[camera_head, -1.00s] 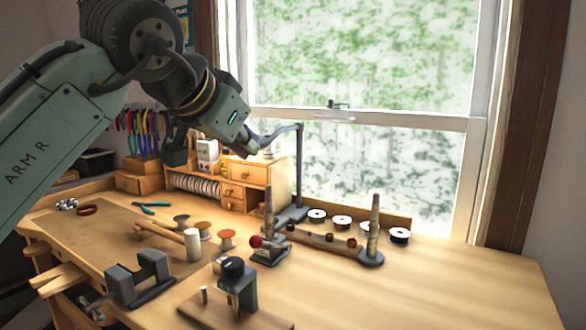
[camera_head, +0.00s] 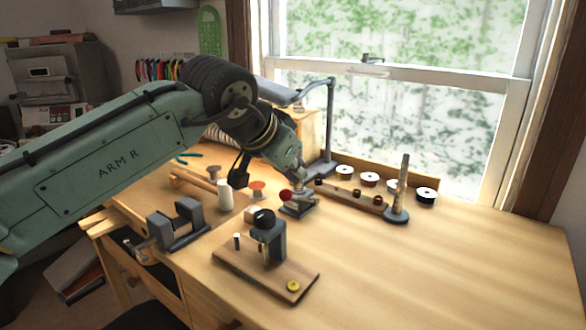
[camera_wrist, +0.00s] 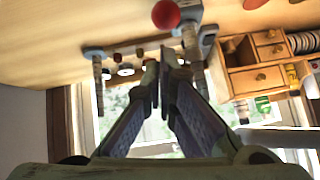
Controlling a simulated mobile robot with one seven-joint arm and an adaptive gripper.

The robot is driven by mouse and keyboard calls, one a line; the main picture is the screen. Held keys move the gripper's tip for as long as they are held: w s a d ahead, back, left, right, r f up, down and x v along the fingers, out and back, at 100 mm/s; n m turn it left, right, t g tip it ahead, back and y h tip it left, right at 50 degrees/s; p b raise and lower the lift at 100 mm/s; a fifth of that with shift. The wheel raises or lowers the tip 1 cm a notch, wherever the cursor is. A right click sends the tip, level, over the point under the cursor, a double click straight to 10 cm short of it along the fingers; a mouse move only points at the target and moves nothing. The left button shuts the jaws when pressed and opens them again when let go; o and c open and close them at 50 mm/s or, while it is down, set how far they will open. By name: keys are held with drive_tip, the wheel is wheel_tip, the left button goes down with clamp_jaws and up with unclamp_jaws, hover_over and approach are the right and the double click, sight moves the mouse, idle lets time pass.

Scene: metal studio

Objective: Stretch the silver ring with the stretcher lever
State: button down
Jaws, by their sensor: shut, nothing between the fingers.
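The stretcher is a small dark device (camera_head: 299,209) on the bench, with a red ball (camera_head: 286,196) on its lever. In the wrist view the red ball (camera_wrist: 166,14) is at the top, just beyond my fingertips. My gripper (camera_head: 299,173) is pointing down, close above the stretcher and right by its post. In the wrist view my gripper (camera_wrist: 165,62) has its fingers together with nothing between them, apart from the red ball. My gripper covers the stretcher's upper part in the head view. I cannot make out the silver ring.
A lamp arm (camera_head: 331,120) rises behind my gripper. A black press (camera_head: 270,240) on a board and a vise (camera_head: 178,226) stand in front. The right of the bench is clear.

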sight(283, 199)
drive_tip(key=shift+s+a+f, duration=0.1)
drive_tip(key=shift+a+f, duration=0.05)
drive_tip(key=shift+f, duration=0.3)
drive_tip(key=shift+f, duration=0.1)
drive_tip(key=shift+t+h, duration=0.3)
drive_tip(key=shift+t, duration=0.2)
drive_tip(key=shift+s+a+f+b, duration=0.35)
drive_tip(key=shift+s+f+b, duration=0.1)
drive_tip(key=shift+f+b, duration=0.2)
drive_tip(key=shift+s+a+f+b, duration=0.3)
drive_tip(key=shift+s+f+b, duration=0.1)
drive_tip(key=shift+f+b, duration=0.25)
drive_tip(key=shift+s+a+f+b, duration=0.35)
drive_tip(key=shift+s+f+b, duration=0.1)
drive_tip(key=shift+f+b, duration=0.2)
drive_tip(key=shift+r, duration=0.1)
